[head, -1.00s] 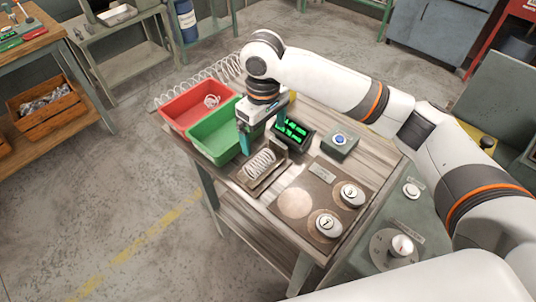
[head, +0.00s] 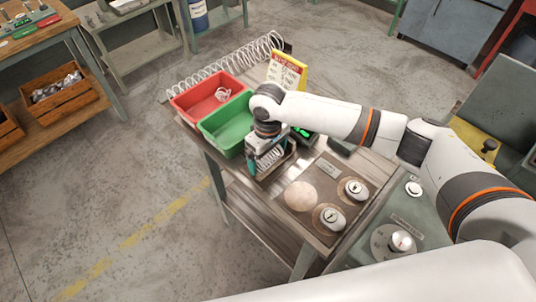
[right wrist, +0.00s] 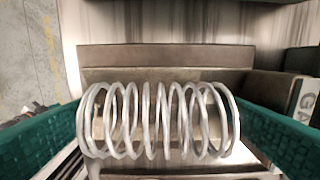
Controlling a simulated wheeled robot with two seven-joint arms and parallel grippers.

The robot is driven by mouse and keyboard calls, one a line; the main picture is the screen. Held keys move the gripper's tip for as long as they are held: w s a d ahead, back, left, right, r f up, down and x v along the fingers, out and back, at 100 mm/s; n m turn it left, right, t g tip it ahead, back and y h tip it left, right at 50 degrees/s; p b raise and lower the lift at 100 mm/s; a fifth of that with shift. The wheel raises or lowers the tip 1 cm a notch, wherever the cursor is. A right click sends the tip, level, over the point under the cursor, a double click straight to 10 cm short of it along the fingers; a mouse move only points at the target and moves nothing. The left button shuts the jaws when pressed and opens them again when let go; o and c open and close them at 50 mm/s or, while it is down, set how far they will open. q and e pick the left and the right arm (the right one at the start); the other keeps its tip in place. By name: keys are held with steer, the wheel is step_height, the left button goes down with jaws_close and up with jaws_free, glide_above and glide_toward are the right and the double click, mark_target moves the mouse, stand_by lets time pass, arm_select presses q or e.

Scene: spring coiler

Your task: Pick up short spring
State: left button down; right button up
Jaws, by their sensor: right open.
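The short spring (right wrist: 160,120) is a silvery coil lying on its side on a dark metal holder (right wrist: 160,55) on the bench. In the head view the spring (head: 271,158) is partly hidden by my right gripper (head: 267,163). The right gripper is open and low over the holder. In the right wrist view its green fingers straddle the spring, one close to each end. I cannot tell whether they touch it. My left gripper is out of view.
A green bin (head: 210,127) and a red bin (head: 183,107) with a coil inside stand behind the gripper. A long spring (head: 215,62) lies along the bench's back edge. Weights (head: 355,190) sit on a plate in front. A yellow sign (head: 287,72) stands behind my arm.

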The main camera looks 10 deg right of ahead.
steer(key=c, duration=1.1)
steer(key=shift+o, duration=0.2)
steer(key=shift+r, duration=0.15)
step_height(320, 180, up, 10)
steer(key=shift+f+b, duration=0.1)
steer(key=shift+b, duration=0.8)
